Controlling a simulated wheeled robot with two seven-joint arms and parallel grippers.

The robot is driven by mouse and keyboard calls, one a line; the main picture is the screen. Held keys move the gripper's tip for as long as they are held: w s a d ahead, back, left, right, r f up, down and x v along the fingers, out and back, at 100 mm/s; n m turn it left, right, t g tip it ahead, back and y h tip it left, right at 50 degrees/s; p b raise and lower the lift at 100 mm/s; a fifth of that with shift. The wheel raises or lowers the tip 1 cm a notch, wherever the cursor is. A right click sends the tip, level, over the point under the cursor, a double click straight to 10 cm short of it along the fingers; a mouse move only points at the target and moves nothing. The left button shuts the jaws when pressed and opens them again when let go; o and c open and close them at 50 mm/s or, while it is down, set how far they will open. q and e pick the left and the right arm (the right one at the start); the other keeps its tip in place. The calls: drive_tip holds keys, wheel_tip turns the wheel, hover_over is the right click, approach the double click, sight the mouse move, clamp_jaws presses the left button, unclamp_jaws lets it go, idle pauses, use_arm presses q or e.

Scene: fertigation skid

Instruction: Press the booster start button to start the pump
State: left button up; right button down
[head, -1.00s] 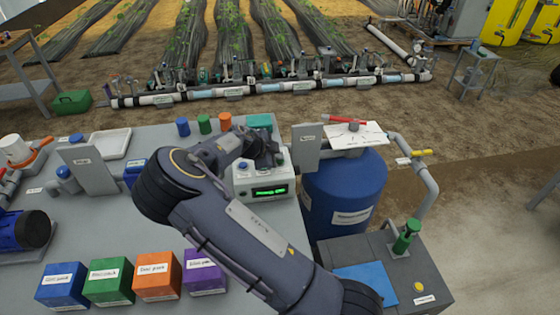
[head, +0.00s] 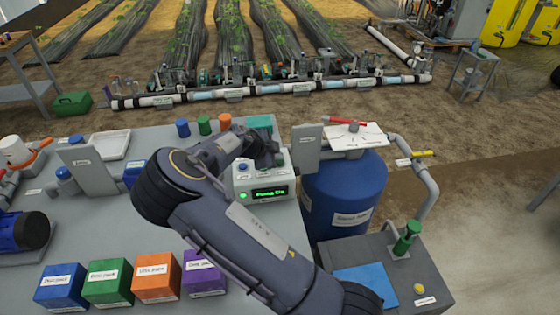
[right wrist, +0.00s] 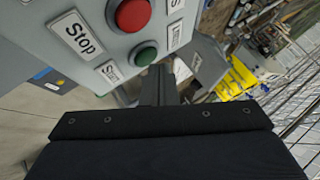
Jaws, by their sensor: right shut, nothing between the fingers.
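The right wrist view shows a grey button box (right wrist: 110,25) with a red button (right wrist: 133,14) beside a "Stop" label. A smaller green button (right wrist: 146,54) sits below it, beside a partly readable label starting "St". My right gripper (right wrist: 158,72) is shut and empty, its tip right at the green button; I cannot tell whether they touch. In the head view my right gripper (head: 266,152) is over the back of a pale control unit (head: 263,177) with a lit green display (head: 270,192) and a green light (head: 243,195). The red and green buttons are hidden there. My left gripper is not in view.
A grey upright panel (head: 306,148) and a blue barrel (head: 345,195) stand just right of the gripper. Blue, green, orange and purple boxes (head: 203,274) line the bench's front. Small blue, green and orange cups (head: 204,125) stand at the back.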

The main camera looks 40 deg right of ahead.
drive_tip(key=shift+r, duration=0.35)
drive_tip(key=shift+r+p, duration=1.25)
drive_tip(key=shift+r, duration=1.3)
